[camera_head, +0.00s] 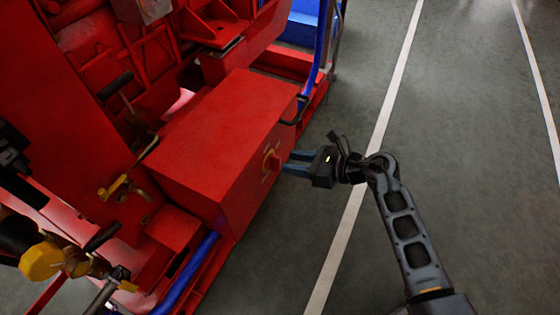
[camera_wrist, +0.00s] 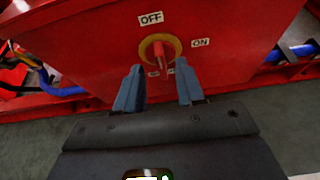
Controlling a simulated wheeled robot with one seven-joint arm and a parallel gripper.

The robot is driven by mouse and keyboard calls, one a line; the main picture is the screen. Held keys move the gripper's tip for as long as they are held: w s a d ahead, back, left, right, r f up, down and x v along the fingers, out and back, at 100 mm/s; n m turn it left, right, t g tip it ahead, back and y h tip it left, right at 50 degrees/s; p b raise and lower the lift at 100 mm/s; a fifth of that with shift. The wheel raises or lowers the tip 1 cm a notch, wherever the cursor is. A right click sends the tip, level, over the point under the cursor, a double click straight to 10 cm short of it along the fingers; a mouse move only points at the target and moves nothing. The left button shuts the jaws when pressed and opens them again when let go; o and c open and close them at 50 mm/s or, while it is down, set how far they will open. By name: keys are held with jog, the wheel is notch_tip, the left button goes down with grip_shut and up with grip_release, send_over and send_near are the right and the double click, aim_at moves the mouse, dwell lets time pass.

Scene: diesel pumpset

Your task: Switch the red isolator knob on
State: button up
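The red isolator knob (camera_wrist: 160,52) sits on a round yellow plate on the front of a red box. In the wrist view an OFF label (camera_wrist: 151,18) is above it and an ON label (camera_wrist: 200,43) is to its right. Another label below is partly hidden. The knob's handle looks roughly upright, in line with OFF. In the head view the knob (camera_head: 272,160) is on the box's right face. My gripper (camera_head: 288,162) faces it. Its blue fingers (camera_wrist: 160,82) are apart and empty, just short of the knob, one to each side in the picture.
The red box (camera_head: 222,130) is part of the red pumpset. A blue hose (camera_wrist: 290,53) runs beside the box, and a dark handle (camera_head: 296,110) sticks out near its far corner. Grey floor with white lines is open to the right.

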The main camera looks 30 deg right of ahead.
aim_at(280, 161)
jog(key=shift+b+x, duration=0.7)
jog(key=shift+x, duration=1.6)
grip_shut()
